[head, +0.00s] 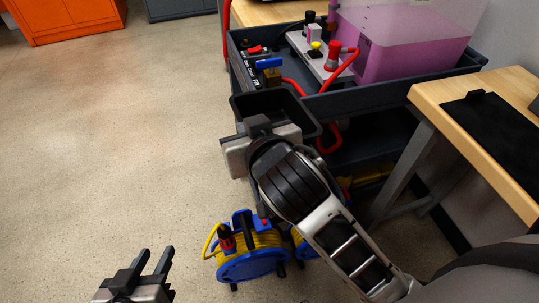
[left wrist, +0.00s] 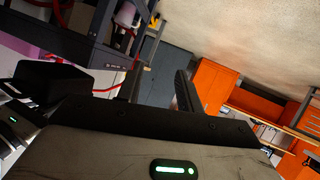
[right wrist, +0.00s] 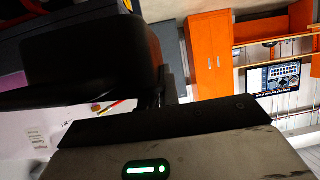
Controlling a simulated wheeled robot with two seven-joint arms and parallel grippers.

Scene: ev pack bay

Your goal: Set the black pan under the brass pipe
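The black pan (head: 277,101) is an open, deep, empty-looking tray held level at the near left side of the grey cart. My right gripper (head: 259,124) is shut on its near wall; the arm hides part of the pan. The pan fills the upper left of the right wrist view (right wrist: 80,62) and also shows in the left wrist view (left wrist: 58,78). The brass pipe (head: 271,76), below a blue handle, sticks out at the cart's near corner, just beyond the pan's far rim. My left gripper (head: 146,264) is open and empty, low over the floor at the left.
The grey cart (head: 375,96) carries a pink translucent tank (head: 405,45) and red hoses. Blue and yellow cable reels (head: 250,255) stand on the floor below the right arm. A wooden bench (head: 455,95) is at the right. The floor at the left is clear.

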